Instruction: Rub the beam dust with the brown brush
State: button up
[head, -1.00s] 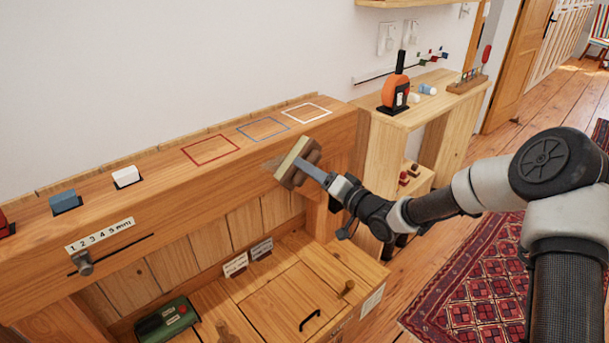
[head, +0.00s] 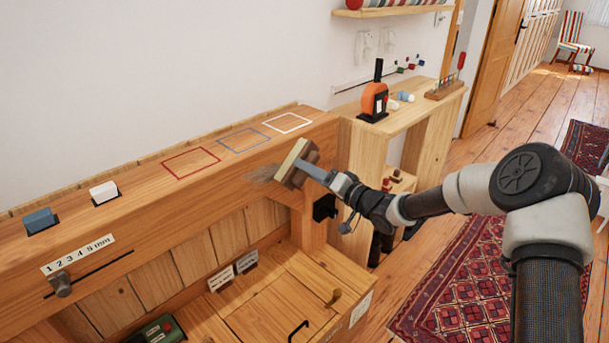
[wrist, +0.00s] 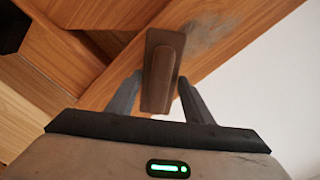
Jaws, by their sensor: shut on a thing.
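The brown brush (head: 297,163) has a brown block and a pale edge facing the beam. My gripper (head: 318,171) is shut on it, and it also shows between the two fingers in the wrist view (wrist: 160,75). The beam dust (head: 264,174) is a grey-brown smudge on the front face of the timber beam (head: 190,204), just left of the brush. In the wrist view the dust (wrist: 208,30) lies beyond the brush's upper right. The brush is at or very near the beam face; I cannot tell whether it touches.
Blue (head: 39,220) and white (head: 104,192) blocks sit on the beam top, with coloured outlines to their right. A slider knob (head: 61,283) is on the beam front. A wooden shelf unit (head: 372,133) stands behind my gripper. A lidded chest (head: 275,293) is below.

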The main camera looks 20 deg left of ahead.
aim_at(293, 171)
jog(key=shift+w+d, duration=0.1)
jog(key=shift+w, duration=0.15)
jog(key=shift+s+a+r, duration=0.1)
jog(key=shift+s+a, duration=0.45)
jog(key=shift+s, duration=0.35)
jog(key=shift+s+a, duration=0.5)
jog(key=shift+s, duration=0.4)
jog(key=s+a, duration=0.2)
jog(key=s, duration=0.4)
jog(key=shift+a, duration=0.3)
jog(key=s+a+b, duration=0.1)
jog(key=s+a, duration=0.2)
jog(key=s, duration=0.3)
jog(key=shift+a, duration=0.1)
jog(key=v, duration=0.6)
jog(key=shift+p, duration=0.3)
